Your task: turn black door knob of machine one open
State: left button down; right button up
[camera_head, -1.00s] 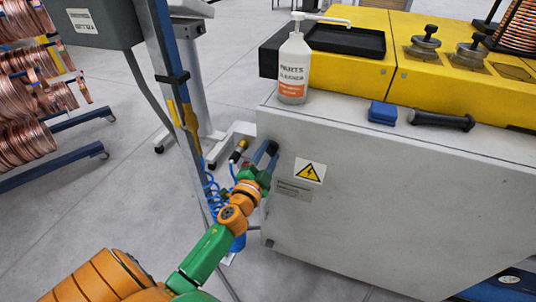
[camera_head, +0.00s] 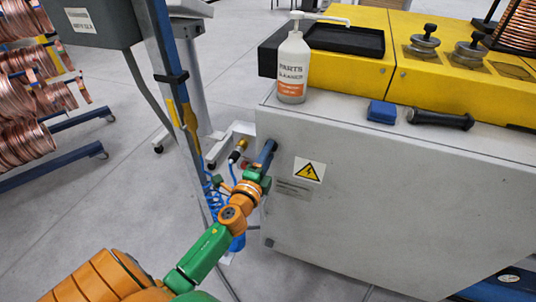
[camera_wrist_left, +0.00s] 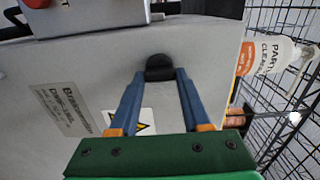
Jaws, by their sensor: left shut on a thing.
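The black door knob (camera_wrist_left: 160,68) is on the light grey door of machine one (camera_head: 400,205), seen in the left wrist view between my blue fingertips. My left gripper (camera_head: 269,148) is at the door's upper left corner, left of the yellow warning sign (camera_head: 309,170). In the left wrist view the left gripper (camera_wrist_left: 160,76) is shut on the knob, one finger on each side. In the head view the fingers hide the knob and overlap almost into one. The door looks flush with the cabinet. My right gripper is out of view.
A parts cleaner bottle (camera_head: 292,68) stands on the machine top, near a blue block (camera_head: 382,112) and a black handle-like object (camera_head: 440,119). Floor is open below the door.

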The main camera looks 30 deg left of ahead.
pick_arm(q)
jog(key=shift+r, duration=0.15)
dwell(0.3)
jog(key=c, duration=0.5)
grip_release()
jog(key=shift+c, duration=0.2)
jog(key=shift+o, duration=0.9)
jog(key=shift+w, duration=0.1)
jog(key=b+v, duration=0.1)
jog(key=v, duration=0.6)
